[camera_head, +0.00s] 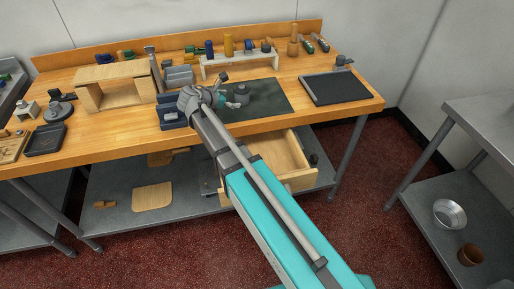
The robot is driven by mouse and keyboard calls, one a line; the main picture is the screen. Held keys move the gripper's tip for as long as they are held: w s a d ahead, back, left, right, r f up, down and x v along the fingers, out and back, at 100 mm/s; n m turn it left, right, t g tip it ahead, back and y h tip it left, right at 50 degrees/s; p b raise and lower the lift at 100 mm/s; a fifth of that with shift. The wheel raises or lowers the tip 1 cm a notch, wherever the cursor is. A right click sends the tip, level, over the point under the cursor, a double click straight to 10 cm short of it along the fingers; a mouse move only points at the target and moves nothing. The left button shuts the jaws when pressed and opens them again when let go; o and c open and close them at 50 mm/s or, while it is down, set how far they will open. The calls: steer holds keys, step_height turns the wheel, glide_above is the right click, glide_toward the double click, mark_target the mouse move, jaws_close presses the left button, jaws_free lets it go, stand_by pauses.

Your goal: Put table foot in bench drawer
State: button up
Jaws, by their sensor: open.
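The bench drawer (292,151) is pulled open under the front of the wooden bench, and its light wood inside shows. My arm passes in front of its left part. My gripper (238,94) is open above the dark mat, far behind the drawer. It is small in the view, and the wrist hides part of what is around it. A dark grey round piece (242,88) lies at the fingers. I cannot tell whether they touch it, or whether it is the table foot. No other thing is clearly recognisable as the table foot.
The bench top (120,130) bears a wooden stand (116,82), a white riser (238,62), a dark tray (335,88) and a small black tray (45,140). The dark mat (270,101) is mostly clear. A steel shelf unit (485,115) stands at the right, apart from the bench.

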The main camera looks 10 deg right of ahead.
steer(key=s+d+f+m, duration=0.1)
steer(key=s+m, duration=0.1)
steer(key=s+d+f+m+g+y, duration=0.1)
steer(key=s+d+m, duration=0.1)
steer(key=s+d+f+m+g+y, duration=0.1)
steer(key=s+f, duration=0.1)
steer(key=shift+s+d+m, duration=0.2)
steer(key=shift+d+m, duration=0.05)
steer(key=shift+m, duration=0.15)
steer(key=s+f+m+g+y, duration=0.2)
steer(key=s+f+m+y, duration=0.1)
steer(key=s+m, duration=0.5)
steer(key=s+d+f+m+g+y, duration=0.1)
steer(key=s+f+m+g+y, duration=0.1)
steer(key=s+m+y, duration=0.3)
steer(key=s+m, duration=0.3)
steer(key=s, duration=0.1)
steer(key=shift+s+d+f+m+g+y, duration=0.25)
steer(key=shift+d+f+m+g+y, duration=0.05)
steer(key=shift+f, duration=0.1)
